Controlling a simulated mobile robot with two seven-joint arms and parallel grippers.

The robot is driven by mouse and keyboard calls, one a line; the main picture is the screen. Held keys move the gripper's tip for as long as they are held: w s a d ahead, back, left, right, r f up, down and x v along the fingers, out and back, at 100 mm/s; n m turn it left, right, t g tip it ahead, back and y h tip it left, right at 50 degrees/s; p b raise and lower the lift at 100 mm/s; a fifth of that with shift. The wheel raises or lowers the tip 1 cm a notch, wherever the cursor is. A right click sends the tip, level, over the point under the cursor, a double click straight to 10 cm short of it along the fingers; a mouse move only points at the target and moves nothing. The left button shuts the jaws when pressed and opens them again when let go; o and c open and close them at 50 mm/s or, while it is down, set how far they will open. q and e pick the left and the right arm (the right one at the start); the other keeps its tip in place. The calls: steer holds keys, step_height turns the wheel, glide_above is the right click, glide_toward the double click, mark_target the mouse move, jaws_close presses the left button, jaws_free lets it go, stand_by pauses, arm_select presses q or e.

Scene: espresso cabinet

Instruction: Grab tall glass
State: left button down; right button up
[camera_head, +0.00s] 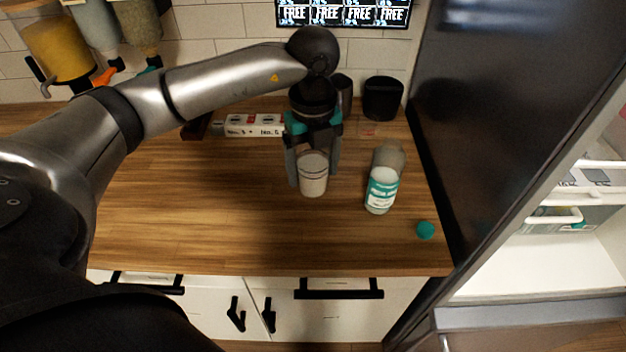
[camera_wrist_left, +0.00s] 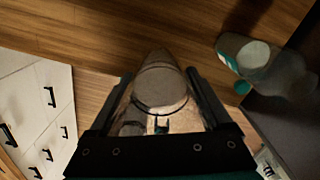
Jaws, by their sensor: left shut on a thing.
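The tall glass (camera_head: 313,176) is clear with pale contents and stands upright on or just above the wooden counter; I cannot tell which. My left gripper (camera_head: 314,168) reaches down over it with one finger on each side, shut on it. In the left wrist view the glass (camera_wrist_left: 160,88) shows between the two fingers of my left gripper (camera_wrist_left: 160,95). My right gripper is not in view.
A bottle with a teal label (camera_head: 382,180) stands to the right of the glass, and a teal cap (camera_head: 425,230) lies near the counter's right edge. Black cups (camera_head: 383,100) stand behind. A dark cabinet side (camera_head: 480,110) borders the right. The counter's left (camera_head: 190,210) is clear.

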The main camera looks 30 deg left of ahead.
arm_select(q)
step_height(320, 180, up, 8)
steer(key=shift+r, duration=0.15)
stand_by(0.5)
